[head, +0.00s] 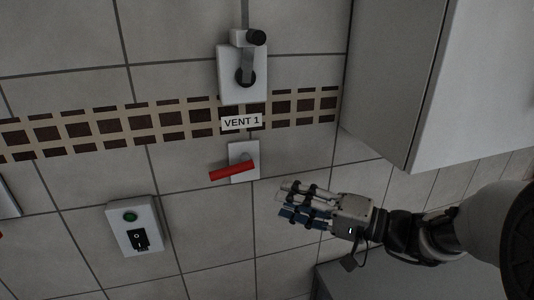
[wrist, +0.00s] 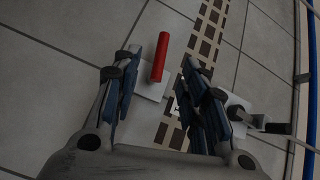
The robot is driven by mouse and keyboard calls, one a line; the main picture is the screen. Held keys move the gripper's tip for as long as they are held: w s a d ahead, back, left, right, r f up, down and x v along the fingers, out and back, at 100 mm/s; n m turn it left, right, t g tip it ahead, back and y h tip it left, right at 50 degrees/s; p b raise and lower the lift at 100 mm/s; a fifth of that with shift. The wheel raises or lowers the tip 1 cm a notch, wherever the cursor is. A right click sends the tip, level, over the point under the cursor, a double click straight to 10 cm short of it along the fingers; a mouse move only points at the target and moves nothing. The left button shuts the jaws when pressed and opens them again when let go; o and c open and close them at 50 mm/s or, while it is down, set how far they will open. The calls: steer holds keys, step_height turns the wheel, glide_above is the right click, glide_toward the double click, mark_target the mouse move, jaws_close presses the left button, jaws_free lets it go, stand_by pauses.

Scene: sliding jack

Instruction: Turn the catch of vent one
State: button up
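The catch of vent one is a red handle (head: 232,170) on a small white plate (head: 244,152), below the label "VENT 1" (head: 241,122) on the tiled wall. In the head view the handle points left and slightly down. My gripper (head: 283,202) is to the right of the handle and a little lower in the picture, apart from it. In the wrist view the red handle (wrist: 160,57) shows between the fingers of my gripper (wrist: 164,72), beyond their tips. The fingers are spread with nothing between them.
Above the label is a white plate with a grey lever and black knob (head: 256,38). A switch box (head: 135,226) with a green button is at lower left. A pale cabinet (head: 400,85) juts out at upper right. A grey surface (head: 345,283) is below my arm.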

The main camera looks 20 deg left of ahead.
mark_target(234, 174)
steer(key=shift+t, duration=0.4)
steer(key=x, duration=0.5)
steer(key=w+r+p+x, duration=0.1)
steer(key=x, duration=1.1)
steer(key=shift+w+r+p, duration=0.15)
steer(key=shift+w+p, duration=0.2)
steer(key=shift+w, duration=0.1)
jaws_close()
